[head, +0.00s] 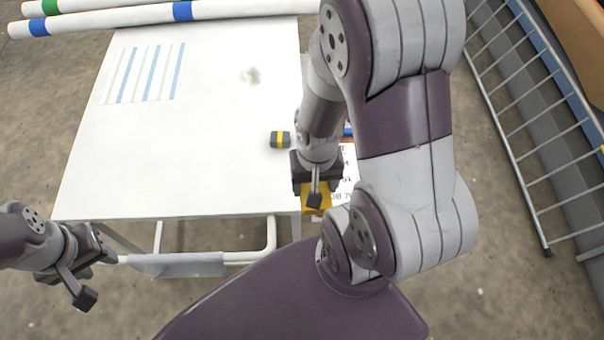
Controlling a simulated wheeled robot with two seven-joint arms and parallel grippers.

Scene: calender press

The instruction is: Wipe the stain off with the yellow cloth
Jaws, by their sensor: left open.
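The stain (252,76) is a small grey-brown smudge on the white table top (215,180), right of the middle of its far half. The yellow cloth (306,191) shows as a yellow patch under my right gripper (316,197), beside the table's near right corner. The gripper hides much of it, and I cannot tell whether the jaws hold it. My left gripper (93,278) is open and empty, off the table's near left edge and far from the stain and the cloth.
A dark block with a yellow band (280,139) lies near the table's right edge. Striped material (145,73) lies at the far left. Long white rolls (130,18) lie behind. A ladder (530,120) is at right. The table's middle is clear.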

